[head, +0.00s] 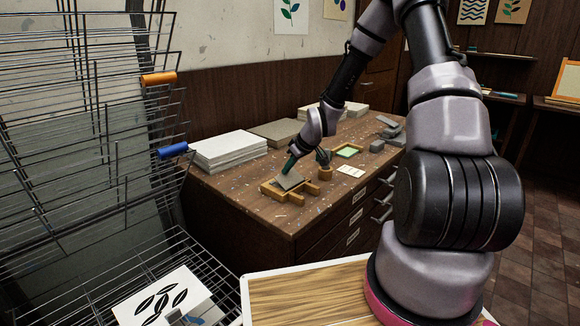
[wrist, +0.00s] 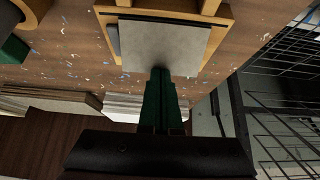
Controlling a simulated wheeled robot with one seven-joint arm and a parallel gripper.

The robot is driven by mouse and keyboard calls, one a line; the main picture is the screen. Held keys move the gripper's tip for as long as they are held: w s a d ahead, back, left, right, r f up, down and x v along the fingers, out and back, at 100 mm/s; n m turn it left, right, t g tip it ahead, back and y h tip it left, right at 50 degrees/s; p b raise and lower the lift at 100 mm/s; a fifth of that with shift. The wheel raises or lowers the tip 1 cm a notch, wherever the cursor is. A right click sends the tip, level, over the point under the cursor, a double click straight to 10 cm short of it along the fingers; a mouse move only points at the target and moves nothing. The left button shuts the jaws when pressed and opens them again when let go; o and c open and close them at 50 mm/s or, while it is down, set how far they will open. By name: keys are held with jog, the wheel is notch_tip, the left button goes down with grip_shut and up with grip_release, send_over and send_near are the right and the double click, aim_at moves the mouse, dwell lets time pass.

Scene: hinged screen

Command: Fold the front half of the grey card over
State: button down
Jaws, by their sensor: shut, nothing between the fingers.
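The grey card (head: 290,180) lies in a yellow wooden holder (head: 298,198) near the front left of the worktop, and looks tilted in the head view. In the wrist view the card (wrist: 165,45) is a pale grey panel with the holder (wrist: 222,42) around its sides. A darker strip (wrist: 113,40) shows along its left edge. My gripper (head: 289,166) is at the card, with its green fingers together and nothing between them. In the wrist view the fingertips (wrist: 161,72) overlap the card's near edge; I cannot tell whether they touch it.
Paper stacks (head: 228,150) line the back. A wire rack (head: 90,130) stands left.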

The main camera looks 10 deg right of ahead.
jog(key=shift+w+a+f, duration=0.1)
jog(key=shift+f, duration=0.1)
jog(key=shift+w+a+f, duration=0.1)
jog(key=shift+w+f, duration=0.1)
jog(key=shift+f, duration=0.45)
jog(key=v, duration=0.8)
jog(key=shift+r, duration=0.1)
jog(key=s+d+r+m+h, duration=0.25)
jog(key=s+r, duration=0.35)
jog(key=r, duration=0.4)
jog(key=s+d+r+m+h, duration=0.1)
jog(key=s+d+r+m, duration=0.2)
jog(key=s+r, duration=0.5)
jog(key=s+a+r+m+t+y, duration=0.1)
jog(key=s+r+m, duration=0.5)
jog(key=s+r, duration=0.6)
jog(key=shift+s+r+y, duration=0.25)
jog(key=shift+s+y, duration=0.1)
jog(key=shift+s, duration=0.65)
